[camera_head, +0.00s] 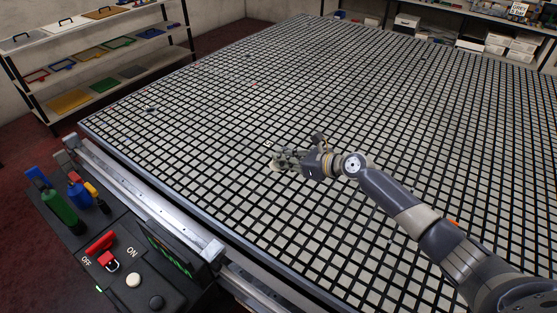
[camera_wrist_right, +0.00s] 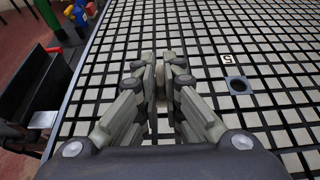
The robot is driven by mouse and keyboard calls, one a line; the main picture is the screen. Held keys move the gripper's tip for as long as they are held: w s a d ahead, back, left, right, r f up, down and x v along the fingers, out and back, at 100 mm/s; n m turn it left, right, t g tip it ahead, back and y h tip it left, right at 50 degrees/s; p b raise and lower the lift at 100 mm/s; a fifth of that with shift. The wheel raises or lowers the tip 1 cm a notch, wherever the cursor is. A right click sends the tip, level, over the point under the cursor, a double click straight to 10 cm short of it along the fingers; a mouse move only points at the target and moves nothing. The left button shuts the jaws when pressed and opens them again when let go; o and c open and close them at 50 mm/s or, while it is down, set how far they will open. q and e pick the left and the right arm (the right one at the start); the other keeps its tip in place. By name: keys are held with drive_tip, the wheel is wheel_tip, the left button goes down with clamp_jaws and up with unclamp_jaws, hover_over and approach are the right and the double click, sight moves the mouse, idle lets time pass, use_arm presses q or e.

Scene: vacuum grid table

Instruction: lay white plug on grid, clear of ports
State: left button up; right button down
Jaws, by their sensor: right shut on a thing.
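My right gripper (camera_head: 276,160) is over the grid table (camera_head: 330,75), left of the picture's middle in the head view. In the right wrist view its fingers (camera_wrist_right: 158,72) are nearly together, shut on a small pale thing, taken as the white plug (camera_wrist_right: 160,76). Most of the plug is hidden between the finger pads. I cannot tell whether it touches the grid. A dark round port (camera_wrist_right: 238,85) with a blue-grey surround lies in the grid to the right of the fingers, apart from them. My left gripper is not in view.
A label marked 5 (camera_wrist_right: 227,59) lies beside the port. A metal rail (camera_head: 150,198) runs along the near left table edge. A control box (camera_head: 125,265) with red handle and bottles stands outside it. Shelves (camera_head: 95,50) stand at the left. The grid around the gripper is mostly bare.

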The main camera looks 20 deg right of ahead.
wheel_tip(320, 180, down, 7)
drive_tip(key=b, duration=0.4)
drive_tip(key=shift+s+d+f, duration=0.1)
drive_tip(key=shift+d+f, duration=0.05)
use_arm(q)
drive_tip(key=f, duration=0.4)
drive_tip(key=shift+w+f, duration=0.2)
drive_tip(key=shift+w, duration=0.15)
use_arm(e)
drive_tip(key=shift+f, duration=0.2)
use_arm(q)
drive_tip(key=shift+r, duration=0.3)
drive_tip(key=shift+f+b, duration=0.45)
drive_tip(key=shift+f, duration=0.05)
use_arm(e)
drive_tip(key=shift+f, duration=0.7)
drive_tip(key=c, duration=1.7)
unclamp_jaws()
drive_tip(key=shift+o, duration=0.2)
drive_tip(key=shift+d+r, duration=0.1)
